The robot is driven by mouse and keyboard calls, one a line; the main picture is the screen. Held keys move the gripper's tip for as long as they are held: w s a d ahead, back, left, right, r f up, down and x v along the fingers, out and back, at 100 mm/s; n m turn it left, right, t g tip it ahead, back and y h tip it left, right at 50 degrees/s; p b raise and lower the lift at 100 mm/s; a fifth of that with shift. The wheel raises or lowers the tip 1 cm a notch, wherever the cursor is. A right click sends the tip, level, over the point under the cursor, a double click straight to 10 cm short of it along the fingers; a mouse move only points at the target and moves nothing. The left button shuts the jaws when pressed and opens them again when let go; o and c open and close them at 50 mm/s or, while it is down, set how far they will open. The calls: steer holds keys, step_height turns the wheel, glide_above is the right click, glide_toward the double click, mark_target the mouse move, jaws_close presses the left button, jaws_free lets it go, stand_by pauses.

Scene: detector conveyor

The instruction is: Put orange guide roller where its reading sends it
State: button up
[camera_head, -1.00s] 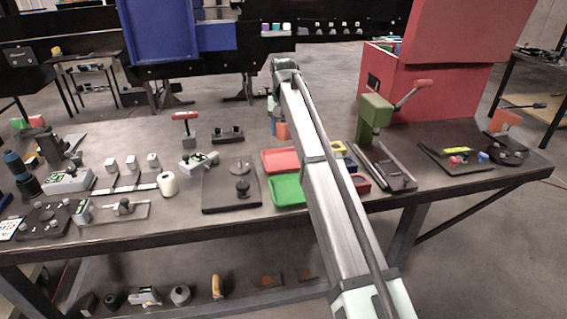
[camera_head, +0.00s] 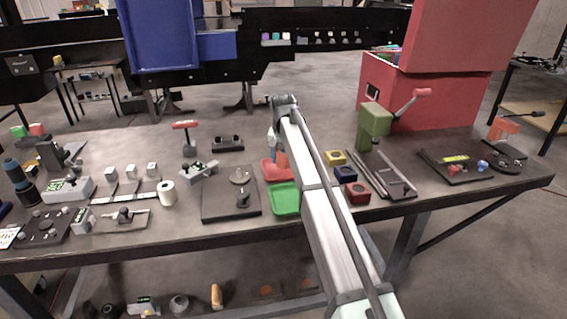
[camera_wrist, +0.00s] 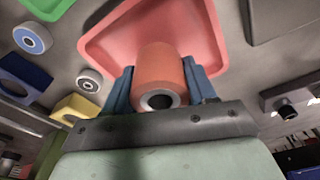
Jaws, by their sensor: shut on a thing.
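The orange guide roller (camera_wrist: 160,72) is a short cylinder with a dark bore, held between the two blue fingers of my gripper (camera_wrist: 158,68). In the head view the roller (camera_head: 282,161) is at the red tray (camera_head: 266,175), partly behind my arm. In the wrist view the red tray (camera_wrist: 105,42) lies behind the roller, and I cannot tell whether the roller touches its floor. The green tray (camera_head: 285,200) sits just in front of the red one; its corner shows at the upper left of the wrist view (camera_wrist: 45,6).
Yellow (camera_head: 335,158), dark blue (camera_head: 345,173) and red (camera_head: 356,193) blocks stand right of my arm. A green press (camera_head: 375,122) is further right. A dark plate with knobs (camera_head: 215,205) lies left of the trays. Two round wheels (camera_wrist: 32,38) lie near the trays.

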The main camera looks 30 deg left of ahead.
steer(key=shift+f, duration=1.05)
steer(key=shift+f, duration=0.1)
steer(key=o, duration=1.2)
steer(key=shift+o, duration=0.2)
steer(key=r, duration=0.4)
steer(key=s+r, duration=0.1)
steer(key=r, duration=0.7)
steer(key=shift+s+d, duration=0.15)
steer(key=shift+d, duration=0.2)
steer(key=shift+r, duration=0.1)
